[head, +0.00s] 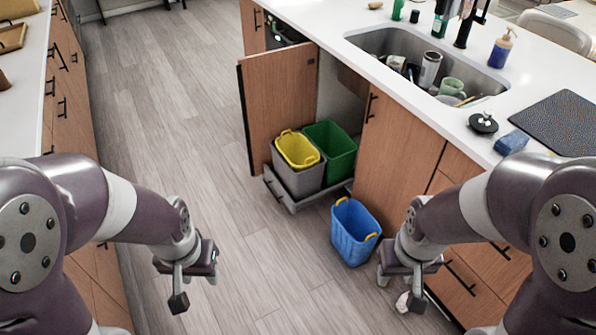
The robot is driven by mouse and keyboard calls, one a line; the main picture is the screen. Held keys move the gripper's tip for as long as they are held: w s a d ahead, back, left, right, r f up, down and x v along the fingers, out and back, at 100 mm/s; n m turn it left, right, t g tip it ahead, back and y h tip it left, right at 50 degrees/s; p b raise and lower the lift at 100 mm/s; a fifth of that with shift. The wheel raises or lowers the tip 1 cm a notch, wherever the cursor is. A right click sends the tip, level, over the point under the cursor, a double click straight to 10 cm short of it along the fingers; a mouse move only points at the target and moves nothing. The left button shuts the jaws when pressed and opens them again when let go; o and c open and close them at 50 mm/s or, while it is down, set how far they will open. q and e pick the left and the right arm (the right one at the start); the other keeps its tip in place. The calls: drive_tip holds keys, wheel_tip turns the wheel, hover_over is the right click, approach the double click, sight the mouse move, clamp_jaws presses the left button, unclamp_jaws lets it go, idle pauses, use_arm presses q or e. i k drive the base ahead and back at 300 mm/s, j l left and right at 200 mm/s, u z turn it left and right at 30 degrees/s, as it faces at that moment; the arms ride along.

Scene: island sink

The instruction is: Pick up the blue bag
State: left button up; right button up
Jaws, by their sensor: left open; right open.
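The blue bag (352,236) is an open, bin-shaped container with yellow handles. It stands upright on the floor in front of the island cabinets. My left gripper (187,288) is open and empty over the floor, well to the left of the bag. My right gripper (399,289) is open and empty, just right of and nearer than the bag, with no contact visible.
A cabinet door (277,99) stands open. The left floor is clear.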

sight(355, 233)
drive_tip(key=i+l+z, duration=0.15)
drive_tip(key=z, duration=0.3)
drive_tip(key=i+z, duration=0.2)
drive_tip(key=z, duration=0.3)
drive_tip(key=i+z, duration=0.15)
drive_tip(key=i, duration=0.5)
drive_tip(key=i+j+z, duration=0.15)
drive_tip(key=i, duration=0.45)
